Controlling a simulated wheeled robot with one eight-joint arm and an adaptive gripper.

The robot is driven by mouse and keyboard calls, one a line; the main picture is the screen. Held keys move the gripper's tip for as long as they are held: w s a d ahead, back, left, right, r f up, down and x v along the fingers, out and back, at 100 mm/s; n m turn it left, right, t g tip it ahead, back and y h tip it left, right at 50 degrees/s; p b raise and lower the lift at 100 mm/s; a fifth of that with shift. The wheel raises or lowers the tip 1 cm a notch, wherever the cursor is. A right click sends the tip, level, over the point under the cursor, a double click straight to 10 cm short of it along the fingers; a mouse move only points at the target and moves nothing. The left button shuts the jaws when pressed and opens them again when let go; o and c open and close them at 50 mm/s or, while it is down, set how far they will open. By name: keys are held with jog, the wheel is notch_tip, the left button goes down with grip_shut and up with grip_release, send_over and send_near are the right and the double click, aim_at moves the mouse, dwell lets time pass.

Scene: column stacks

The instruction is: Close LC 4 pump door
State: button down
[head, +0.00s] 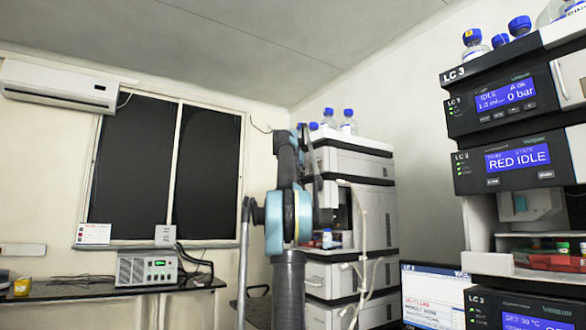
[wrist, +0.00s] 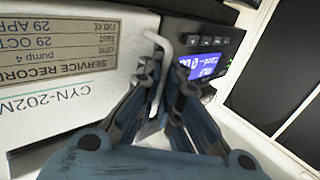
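In the wrist view, a white door panel (wrist: 75,105) fills the left side. It carries a service record label (wrist: 65,55) reading "pump 4", seen upside down. A pale bar handle (wrist: 165,60) stands out at the panel's right edge. My gripper (wrist: 165,85) has its two dark fingers on either side of this handle, close against it, and looks shut on it. In the head view, my arm stands before the middle instrument stack (head: 350,165), and my gripper is not clearly seen there. How far the door stands open cannot be told.
A blue-lit display (wrist: 205,65) is beside the handle in the wrist view. In the head view, the LC 3 stack (head: 500,125) rises at the right with a monitor (head: 432,295) next to it. A bench with a power supply (head: 147,268) is at the left.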

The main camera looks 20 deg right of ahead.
jog(key=shift+w, duration=0.15)
dwell(0.3)
jog(key=c, duration=2.1)
grip_release()
jog(key=shift+s+a, duration=0.1)
jog(key=shift+s, duration=0.1)
jog(key=v, duration=1.1)
jog(key=shift+s+a+f, duration=0.1)
jog(key=shift+s+a, duration=0.05)
jog(key=shift+a, duration=0.05)
